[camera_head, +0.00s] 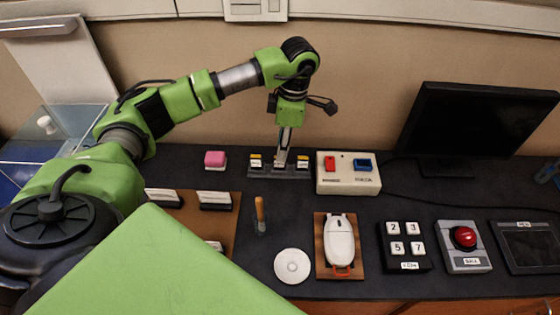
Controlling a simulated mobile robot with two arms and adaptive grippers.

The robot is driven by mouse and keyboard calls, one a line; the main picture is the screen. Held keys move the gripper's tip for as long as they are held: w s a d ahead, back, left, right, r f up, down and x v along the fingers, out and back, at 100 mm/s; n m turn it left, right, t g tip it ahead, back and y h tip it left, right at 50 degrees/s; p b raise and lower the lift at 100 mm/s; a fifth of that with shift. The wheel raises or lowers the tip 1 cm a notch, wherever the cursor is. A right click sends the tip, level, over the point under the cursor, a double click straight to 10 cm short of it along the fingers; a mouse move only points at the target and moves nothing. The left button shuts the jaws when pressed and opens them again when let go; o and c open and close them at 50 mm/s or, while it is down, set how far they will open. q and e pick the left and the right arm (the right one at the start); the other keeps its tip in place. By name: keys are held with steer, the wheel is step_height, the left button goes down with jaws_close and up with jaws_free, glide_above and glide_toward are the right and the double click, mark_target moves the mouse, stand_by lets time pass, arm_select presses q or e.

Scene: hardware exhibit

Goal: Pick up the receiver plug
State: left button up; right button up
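A low dark rack (279,173) stands on the counter against the wall. Two small plugs with yellow tops and white labels stand in it, a left plug (256,161) and a right plug (302,162). The labels are too small to read, so I cannot tell which is the receiver plug. My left gripper (281,162) points down at the middle of the rack, between these two plugs. Its fingers hide that middle part. They look close together, but I cannot see whether they hold anything. My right gripper is not recognisable in view.
A white box (348,175) with red and blue parts stands right of the rack, and a pink block (215,159) left. In front are a white disc (292,266), a white device (339,242), a keypad (404,246) and a red button (465,237). A monitor (475,125) stands behind.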

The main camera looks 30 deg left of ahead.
mark_target(279, 164)
arm_select(q)
steer(key=f, duration=0.2)
steer(key=f+p, duration=0.2)
steer(key=f, duration=0.1)
steer(key=shift+s+a+f, duration=0.15)
steer(key=shift+a+f, duration=0.15)
steer(key=shift+a, duration=0.1)
jaws_close()
